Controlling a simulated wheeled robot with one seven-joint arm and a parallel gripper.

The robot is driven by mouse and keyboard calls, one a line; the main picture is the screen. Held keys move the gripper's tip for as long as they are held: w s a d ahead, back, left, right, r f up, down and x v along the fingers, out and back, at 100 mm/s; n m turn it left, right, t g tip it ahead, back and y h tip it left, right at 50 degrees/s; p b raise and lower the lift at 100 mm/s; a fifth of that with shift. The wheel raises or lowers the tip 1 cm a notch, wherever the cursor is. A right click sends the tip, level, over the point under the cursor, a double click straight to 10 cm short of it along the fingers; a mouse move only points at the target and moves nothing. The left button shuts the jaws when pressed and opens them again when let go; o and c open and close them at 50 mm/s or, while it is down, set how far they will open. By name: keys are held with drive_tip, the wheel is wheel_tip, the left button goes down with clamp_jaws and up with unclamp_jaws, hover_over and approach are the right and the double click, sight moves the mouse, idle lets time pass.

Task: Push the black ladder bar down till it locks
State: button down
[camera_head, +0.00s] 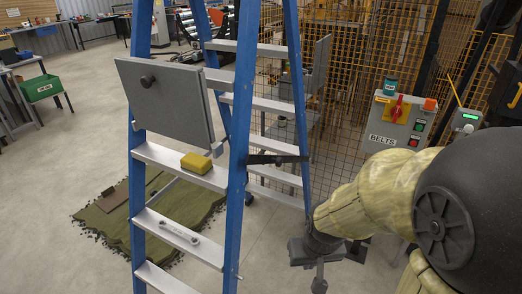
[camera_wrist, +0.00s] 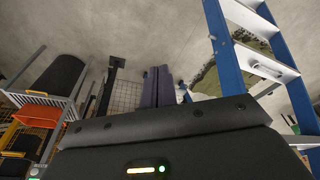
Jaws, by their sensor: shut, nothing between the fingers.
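A blue stepladder (camera_head: 240,150) with pale metal steps stands open in the middle of the head view. The black ladder bar (camera_head: 278,159) runs roughly level between its front and rear blue rails. I cannot tell from here whether it is locked. My gripper (camera_head: 319,284) is below and to the right of the bar, apart from it, pointing downward beside the ladder. In the wrist view its two dark fingers (camera_wrist: 159,86) are shut together with nothing between them. Part of the ladder (camera_wrist: 226,58) shows on the right there; I cannot make out the bar clearly.
A grey panel (camera_head: 165,100) hangs on the ladder's front. A yellow block (camera_head: 196,162) and a wrench-like tool (camera_head: 180,230) lie on steps. Green turf (camera_head: 110,225) lies on the floor behind. A BELTS control box (camera_head: 398,122) and yellow mesh fence (camera_head: 390,60) stand right.

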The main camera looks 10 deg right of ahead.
drive_tip(key=shift+a, duration=0.25)
drive_tip(key=w+r+m+p, duration=0.2)
drive_tip(key=w+r+p, duration=0.2)
drive_tip(key=w+r, duration=0.3)
drive_tip(key=w+r+m+h+p, duration=0.1)
drive_tip(key=w+r+p, duration=0.3)
drive_tip(key=w, duration=1.2)
drive_tip(key=w+a+r+m+p, duration=0.1)
drive_tip(key=w+r+m+p, duration=0.2)
drive_tip(key=w+r, duration=0.7)
drive_tip(key=shift+w+r+m+g+p, duration=0.3)
drive_tip(key=shift+w+r+p, duration=0.1)
drive_tip(key=shift+w+p, duration=0.45)
